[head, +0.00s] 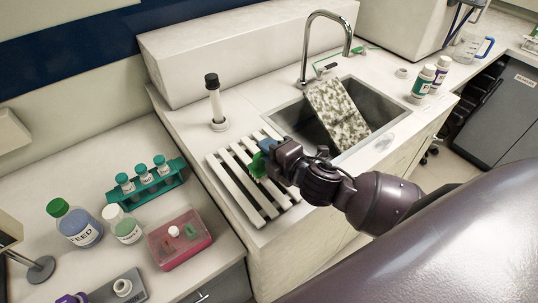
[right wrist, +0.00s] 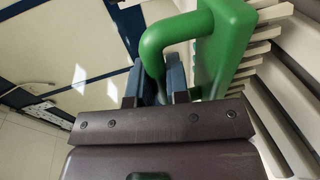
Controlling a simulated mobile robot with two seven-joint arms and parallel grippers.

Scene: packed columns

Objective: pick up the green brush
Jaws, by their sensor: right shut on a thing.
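The green brush (head: 257,166) is at the slatted white drying rack, left of the sink. In the right wrist view its green handle loop (right wrist: 165,35) and green block (right wrist: 228,45) show close up, with pale tufts along the block's right side. My right gripper (head: 268,147) has its blue fingers on either side of the handle loop and is shut on it. The fingers show in the right wrist view (right wrist: 157,85) too. I cannot tell whether the brush touches the rack. My left gripper is not in view.
The drying rack (head: 233,183) lies beside the sink (head: 377,105), which holds a speckled board (head: 338,112) under a tall faucet (head: 348,40). A black-capped tube (head: 215,100) stands behind the rack. A teal tube rack (head: 150,188), bottles and a pink box (head: 180,240) stand left.

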